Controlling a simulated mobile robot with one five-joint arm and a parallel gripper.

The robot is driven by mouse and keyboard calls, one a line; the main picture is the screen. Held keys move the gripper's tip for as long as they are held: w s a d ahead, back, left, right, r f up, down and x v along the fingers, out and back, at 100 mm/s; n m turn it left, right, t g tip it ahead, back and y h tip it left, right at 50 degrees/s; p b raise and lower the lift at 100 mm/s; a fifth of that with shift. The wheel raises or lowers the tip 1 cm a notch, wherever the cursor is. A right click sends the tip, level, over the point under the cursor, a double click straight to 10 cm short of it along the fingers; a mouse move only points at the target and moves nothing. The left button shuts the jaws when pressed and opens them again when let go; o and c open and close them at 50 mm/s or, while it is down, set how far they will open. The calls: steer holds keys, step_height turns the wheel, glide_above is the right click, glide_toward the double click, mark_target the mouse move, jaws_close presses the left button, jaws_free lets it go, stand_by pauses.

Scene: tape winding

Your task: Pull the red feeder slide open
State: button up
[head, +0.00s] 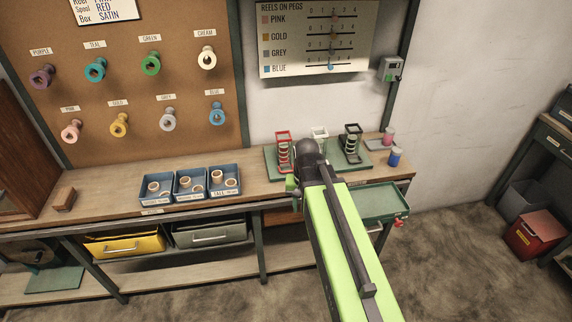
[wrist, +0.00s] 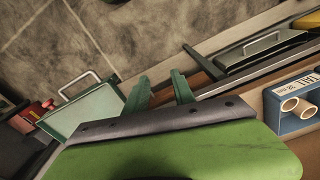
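The red feeder (head: 282,134) is an upright red frame holding a stack of dark rings. It stands at the left of a green base plate (head: 270,158) on the bench. The red feeder is not recognisable there.
A white feeder (head: 320,132) and a black feeder (head: 352,135) stand right of the red one. A green tray (head: 378,203) juts out in front, with a red knob (head: 398,223) beside it. Blue boxes (head: 190,195) of rings stand left. Yellow drawer (head: 125,245) hangs below.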

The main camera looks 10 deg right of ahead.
steer(key=w+r+m+t+p, duration=0.1)
steer(key=w+r+m+p, duration=0.5)
steer(key=w, duration=0.4)
steer(key=w+r+m+p, duration=0.4)
steer(key=w+r+m, duration=0.35)
steer(key=w, duration=0.35)
steer(key=m+b, duration=0.1)
steer(key=b, duration=1.6)
glide_toward(287, 171)
steer(key=shift+t, duration=0.3)
steer(key=f, duration=0.5)
steer(key=w+f, duration=0.1)
steer(key=f, duration=0.1)
steer(key=shift+f, duration=0.35)
steer(key=shift+r, duration=0.1)
jaws_close()
